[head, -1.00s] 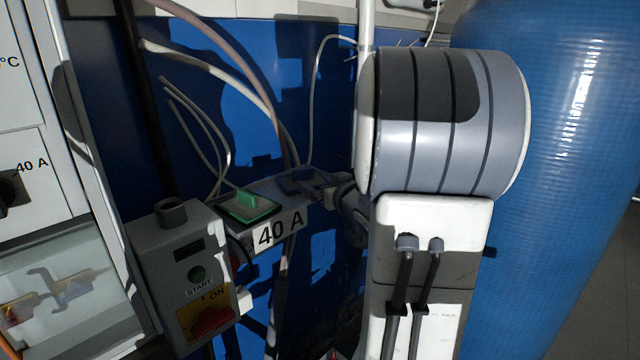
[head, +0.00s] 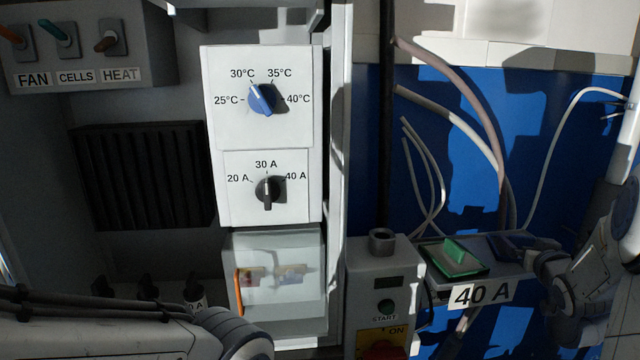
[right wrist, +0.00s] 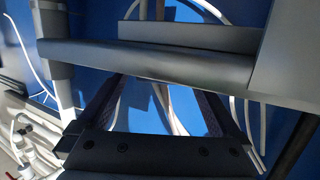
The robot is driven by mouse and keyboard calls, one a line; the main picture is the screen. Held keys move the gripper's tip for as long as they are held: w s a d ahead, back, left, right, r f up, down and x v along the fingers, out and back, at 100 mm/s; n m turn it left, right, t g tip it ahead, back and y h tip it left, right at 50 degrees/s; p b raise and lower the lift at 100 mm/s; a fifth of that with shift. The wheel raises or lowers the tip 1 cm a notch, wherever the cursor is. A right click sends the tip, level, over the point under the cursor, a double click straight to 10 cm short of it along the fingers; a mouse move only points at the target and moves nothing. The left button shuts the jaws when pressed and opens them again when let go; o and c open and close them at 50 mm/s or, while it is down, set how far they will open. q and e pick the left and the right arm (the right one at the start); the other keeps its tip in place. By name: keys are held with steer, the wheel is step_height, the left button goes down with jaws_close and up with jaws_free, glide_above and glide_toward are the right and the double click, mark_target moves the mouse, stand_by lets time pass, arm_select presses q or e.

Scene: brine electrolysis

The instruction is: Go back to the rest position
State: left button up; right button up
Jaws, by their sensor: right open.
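My right gripper (head: 528,257) is at the right of the head view, beside the small shelf labelled 40 A (head: 482,293). In the right wrist view its two dark fingers (right wrist: 160,108) stand apart with nothing held between them. A grey bar (right wrist: 150,62) crosses in front of the fingertips and partly hides them.
A grey START box (head: 386,281) stands left of the shelf. A cabinet with a temperature dial (head: 262,98), a current dial (head: 269,189) and a clear cover (head: 285,310) fills the middle. Pale hoses (head: 455,125) hang before the blue tank.

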steer(key=shift+x, duration=0.85)
steer(key=shift+r, duration=0.25)
steer(key=shift+r+b, duration=0.4)
steer(key=shift+r, duration=1.1)
steer(key=shift+f, duration=0.1)
